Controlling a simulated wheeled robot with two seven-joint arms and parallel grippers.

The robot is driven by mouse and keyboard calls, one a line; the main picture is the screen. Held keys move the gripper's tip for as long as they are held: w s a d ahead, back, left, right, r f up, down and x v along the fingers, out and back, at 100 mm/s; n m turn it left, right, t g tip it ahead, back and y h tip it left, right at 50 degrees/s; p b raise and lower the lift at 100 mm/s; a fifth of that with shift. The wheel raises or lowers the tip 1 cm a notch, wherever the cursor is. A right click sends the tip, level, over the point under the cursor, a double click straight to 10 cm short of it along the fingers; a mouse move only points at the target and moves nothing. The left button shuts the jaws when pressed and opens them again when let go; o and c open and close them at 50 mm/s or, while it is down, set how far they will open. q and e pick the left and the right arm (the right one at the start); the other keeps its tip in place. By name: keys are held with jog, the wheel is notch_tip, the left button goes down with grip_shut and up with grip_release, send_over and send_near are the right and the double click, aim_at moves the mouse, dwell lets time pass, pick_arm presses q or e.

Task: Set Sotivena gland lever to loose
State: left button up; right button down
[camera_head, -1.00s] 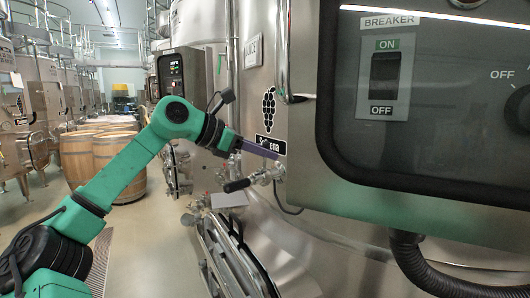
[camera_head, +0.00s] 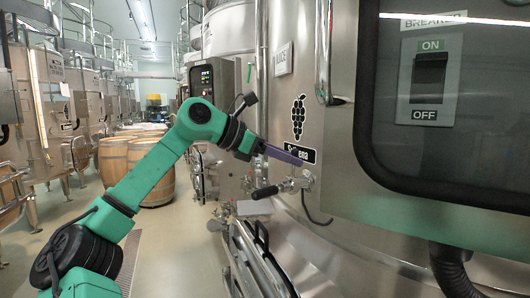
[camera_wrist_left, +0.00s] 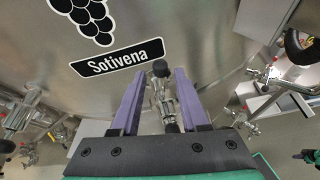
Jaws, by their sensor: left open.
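The steel tank carries a black "Sotivena" label (camera_wrist_left: 117,59) under a grape emblem; the label also shows in the head view (camera_head: 308,155), partly covered by my gripper. Just below it is a steel valve fitting (camera_head: 295,184) with a black-gripped lever (camera_head: 265,192) pointing left. My left gripper (camera_head: 301,162) is open, its purple fingers just above the fitting in the head view. In the left wrist view the fitting (camera_wrist_left: 161,95), with a black knob at its top, shows between the two fingers (camera_wrist_left: 159,77). I cannot tell whether they touch it.
A breaker panel (camera_head: 431,80) with a dark window juts out at right. A hatch with bars (camera_head: 255,262) lies below the fitting. Wooden barrels (camera_head: 150,160) stand at the back left. The aisle floor (camera_head: 175,240) is clear.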

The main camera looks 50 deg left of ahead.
pick_arm(q)
jog(key=b+v, duration=0.2)
jog(key=v, duration=1)
jog(key=shift+a, duration=0.1)
